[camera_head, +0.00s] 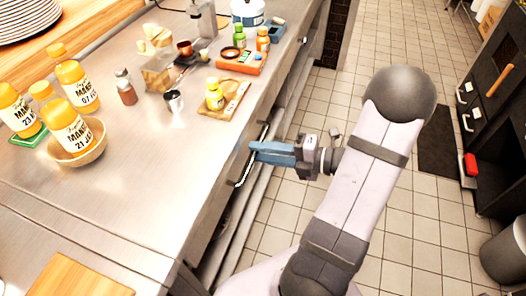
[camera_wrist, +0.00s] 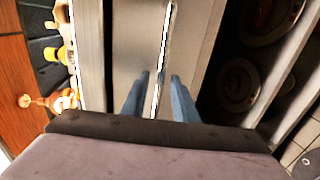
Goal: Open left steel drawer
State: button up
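The steel drawer front (camera_wrist: 132,45) fills the middle of the wrist view, with a long bright bar handle (camera_wrist: 164,55) running along it. In the head view the handle (camera_head: 244,170) shows on the front of the steel counter, just below my gripper (camera_head: 256,152). My gripper's blue fingers point left at the drawer front. In the wrist view my gripper (camera_wrist: 160,85) is open, one finger on each side of the handle. Contact with the bar cannot be told. The drawer looks closed.
The steel counter (camera_head: 130,190) holds mango bottles (camera_head: 76,85), a wooden board with a small bottle (camera_head: 214,94) and an orange tray (camera_head: 240,62). Below the drawer, open shelves hold round dishes (camera_wrist: 240,85).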

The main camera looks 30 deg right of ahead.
grip_shut()
jog(key=p+v, duration=0.1)
jog(key=v, duration=0.1)
jog(key=f+p+v, duration=0.1)
jog(key=v, duration=0.1)
jog(key=shift+s+d+p, duration=0.3)
jog(key=shift+p, duration=0.1)
jog(key=shift+o, duration=0.9)
grip_release()
jog(key=shift+r, duration=0.1)
jog(key=v, duration=0.7)
jog(key=shift+s+d, duration=0.1)
